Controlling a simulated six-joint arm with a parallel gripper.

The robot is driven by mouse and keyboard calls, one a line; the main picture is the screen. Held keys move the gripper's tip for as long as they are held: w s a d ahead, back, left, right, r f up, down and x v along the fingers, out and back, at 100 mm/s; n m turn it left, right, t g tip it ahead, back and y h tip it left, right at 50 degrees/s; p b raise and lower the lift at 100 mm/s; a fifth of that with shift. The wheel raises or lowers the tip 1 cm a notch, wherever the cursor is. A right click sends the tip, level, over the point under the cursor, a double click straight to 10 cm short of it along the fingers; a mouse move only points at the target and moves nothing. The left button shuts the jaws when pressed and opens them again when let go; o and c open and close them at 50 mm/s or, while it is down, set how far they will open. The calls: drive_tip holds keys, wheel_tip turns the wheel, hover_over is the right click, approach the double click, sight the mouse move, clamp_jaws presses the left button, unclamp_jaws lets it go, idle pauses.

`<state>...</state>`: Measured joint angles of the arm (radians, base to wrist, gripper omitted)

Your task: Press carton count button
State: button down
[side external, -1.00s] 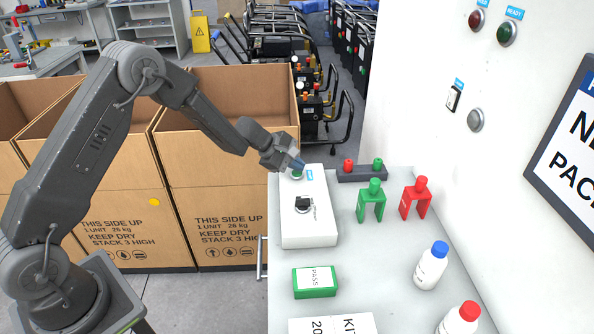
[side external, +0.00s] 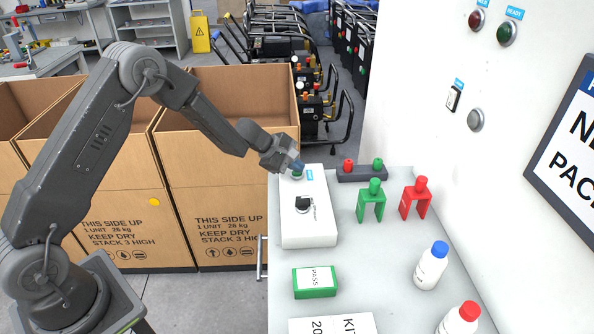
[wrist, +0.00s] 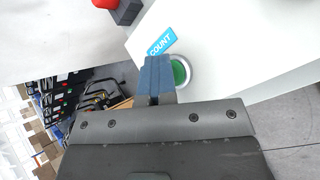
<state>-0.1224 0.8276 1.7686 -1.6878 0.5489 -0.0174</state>
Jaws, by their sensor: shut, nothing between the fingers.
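The carton count button is a green round button in a pale ring. It shows in the wrist view (wrist: 181,72), beside a blue COUNT label (wrist: 161,42), and in the side view (side external: 297,175) at the far end of a white control box (side external: 308,232). My gripper (side external: 298,165) is shut and empty, with its blue fingertips over the button. In the wrist view the fingertips (wrist: 156,72) overlap the button's left edge and hide part of it. I cannot tell whether they touch it.
A black knob (side external: 302,203) sits on the same box. A dark holder (side external: 362,173) with red and green pieces stands behind it to the right. Green (side external: 371,201) and red (side external: 415,198) clips, a green PASS box (side external: 315,282) and bottles (side external: 431,266) stand on the table.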

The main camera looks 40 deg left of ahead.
sight(296, 174)
drive_tip(key=shift+r, duration=3.05)
drive_tip(key=s+d+r+m+g, duration=0.1)
drive_tip(key=s+d+r+m, duration=0.35)
drive_tip(key=s+r, duration=0.35)
drive_tip(key=s+d+r+m+g, duration=0.1)
drive_tip(key=s+d+r+m, duration=0.2)
drive_tip(key=s+r+m, duration=0.4)
drive_tip(key=s+a+r+m+y, duration=0.1)
drive_tip(key=s+a+m+y, duration=0.1)
drive_tip(key=s, duration=0.9)
drive_tip(key=s+a+r+m+y, duration=0.1)
drive_tip(key=s+m, duration=0.4)
drive_tip(key=s, duration=0.6)
drive_tip(key=a+y, duration=0.1)
drive_tip(key=y, duration=0.1)
drive_tip(key=shift+s+m+y, duration=0.2)
drive_tip(key=shift+m+y, duration=0.15)
drive_tip(key=shift+y, duration=0.05)
